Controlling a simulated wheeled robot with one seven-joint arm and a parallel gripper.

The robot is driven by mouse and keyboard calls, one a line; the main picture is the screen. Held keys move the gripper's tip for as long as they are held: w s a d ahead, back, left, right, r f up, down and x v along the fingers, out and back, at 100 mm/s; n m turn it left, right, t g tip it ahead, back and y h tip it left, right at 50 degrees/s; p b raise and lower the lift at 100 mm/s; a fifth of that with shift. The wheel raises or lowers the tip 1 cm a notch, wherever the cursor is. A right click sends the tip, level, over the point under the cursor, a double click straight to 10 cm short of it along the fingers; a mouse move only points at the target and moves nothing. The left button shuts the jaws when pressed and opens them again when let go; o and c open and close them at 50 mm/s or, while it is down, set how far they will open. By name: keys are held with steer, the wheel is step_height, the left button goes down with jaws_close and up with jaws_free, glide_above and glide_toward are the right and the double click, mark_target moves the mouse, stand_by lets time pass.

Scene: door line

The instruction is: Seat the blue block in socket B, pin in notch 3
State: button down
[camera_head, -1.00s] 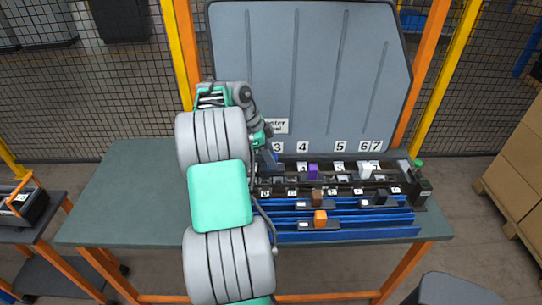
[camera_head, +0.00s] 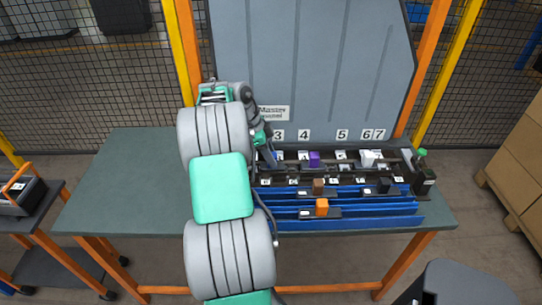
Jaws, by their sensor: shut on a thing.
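My gripper (camera_head: 269,158) points down at the left end of the dark socket row at the back of the table. It is shut on a small dark blue piece (camera_head: 270,161), which looks like the blue block, mostly hidden by the gripper and arm. The piece is low over or in the row; I cannot tell if it touches. A purple block (camera_head: 314,159) and a white block (camera_head: 368,158) stand in the row to the right. The socket letters, the notches and the block's pin are too small or hidden to make out.
Brown (camera_head: 318,187), black (camera_head: 384,186) and orange (camera_head: 321,207) blocks sit on holders on the blue rails (camera_head: 375,222) in front. A grey panel (camera_head: 320,70) numbered along its bottom stands behind. A green-topped post (camera_head: 421,155) is at right. The table's left side (camera_head: 125,190) is clear.

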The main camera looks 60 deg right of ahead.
steer(key=c, duration=1)
jaws_free()
steer(key=p+v, duration=0.1)
steer(key=v, duration=0.6)
steer(key=shift+w+r+p, duration=0.15)
steer(key=shift+r+p, duration=0.15)
